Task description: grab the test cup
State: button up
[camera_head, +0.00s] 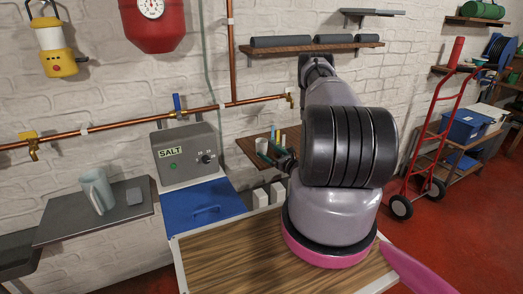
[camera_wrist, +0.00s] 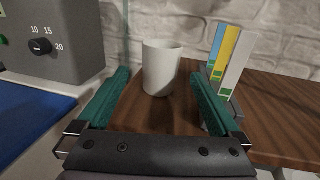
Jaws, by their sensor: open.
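A plain white cup (camera_wrist: 161,70) stands upright on a brown wooden shelf (camera_wrist: 270,125) in the wrist view. No handle shows on it. My gripper (camera_wrist: 162,82) is open, with its two green fingers to the left and right of the cup in the picture. The cup lies between and a little beyond the fingertips, and I cannot tell whether they touch it. In the head view my gripper (camera_head: 271,153) is small at the wooden wall shelf (camera_head: 246,150), partly behind my arm. I cannot make out the white cup there.
A stand of coloured strips (camera_wrist: 228,62) is close to the right finger. The grey SALT box (camera_head: 187,156) and blue lid (camera_head: 203,206) are left of the shelf. The wall is close behind.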

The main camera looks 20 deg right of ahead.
aim_at(265, 149)
jog(key=x, duration=0.6)
jog(key=c, duration=1.4)
